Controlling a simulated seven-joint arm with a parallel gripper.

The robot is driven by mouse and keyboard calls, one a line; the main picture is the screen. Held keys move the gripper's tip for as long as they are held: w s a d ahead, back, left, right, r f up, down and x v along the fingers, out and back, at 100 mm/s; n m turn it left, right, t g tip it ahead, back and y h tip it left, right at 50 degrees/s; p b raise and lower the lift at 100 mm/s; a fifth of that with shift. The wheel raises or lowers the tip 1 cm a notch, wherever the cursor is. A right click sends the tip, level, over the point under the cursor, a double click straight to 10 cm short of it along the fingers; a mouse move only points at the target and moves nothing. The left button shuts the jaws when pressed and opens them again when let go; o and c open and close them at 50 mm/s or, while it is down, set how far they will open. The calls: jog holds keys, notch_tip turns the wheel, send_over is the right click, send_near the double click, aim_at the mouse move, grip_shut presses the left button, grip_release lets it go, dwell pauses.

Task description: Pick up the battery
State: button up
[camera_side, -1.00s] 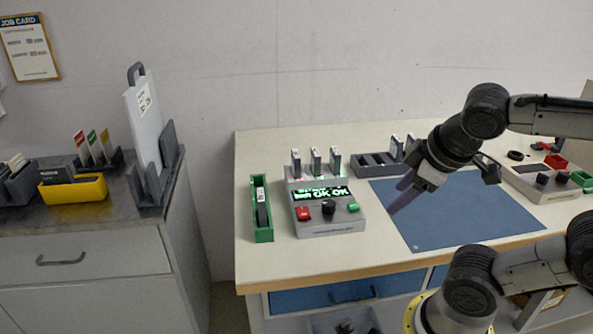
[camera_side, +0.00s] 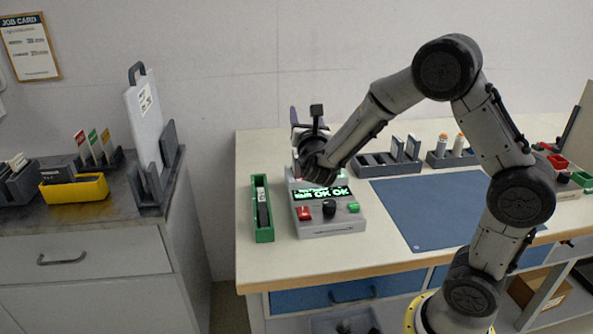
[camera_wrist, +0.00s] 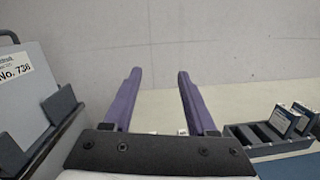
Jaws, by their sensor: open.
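My gripper (camera_side: 295,114) is over the back of the grey tester (camera_side: 334,222), its purple fingers apart. In the wrist view the open fingers (camera_wrist: 158,75) point toward the wall, with nothing between their tips. My wrist hides the tester's back slots in the side view. Small white bits near the finger bases in the wrist view are too small to identify. Two flat, upright battery-like blocks (camera_side: 405,147) stand in a dark slotted rack (camera_side: 368,168); they also show in the wrist view (camera_wrist: 283,122). Another dark flat block (camera_side: 262,211) is in the green holder (camera_side: 264,236). I cannot tell which is the battery.
The tester display reads OK. A blue mat (camera_side: 425,215) lies clear to the right. Two white cylinders with orange tops (camera_side: 459,144) stand behind it. A tall grey panel (camera_side: 143,115) on the left cart also shows at left in the wrist view (camera_wrist: 22,88).

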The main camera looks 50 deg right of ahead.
aim_at(297, 155)
jog(key=f, duration=0.2)
jog(key=w+f+n+y, duration=0.1)
jog(key=f, duration=0.2)
jog(key=w+f+n, duration=0.1)
jog(key=f, duration=0.2)
jog(key=shift+a+f+y, duration=0.2)
jog(key=shift+a+y, duration=0.1)
jog(key=shift+a, duration=0.05)
jog(key=shift+f, duration=1.55)
notch_tip(297, 155, down, 4)
jog(key=shift+f, duration=0.15)
jog(key=shift+r+x, duration=0.2)
jog(key=shift+x, duration=1)
jog(key=shift+w+d, duration=0.15)
jog(key=shift+d, duration=0.1)
grip_shut()
jog(key=shift+r, duration=0.1)
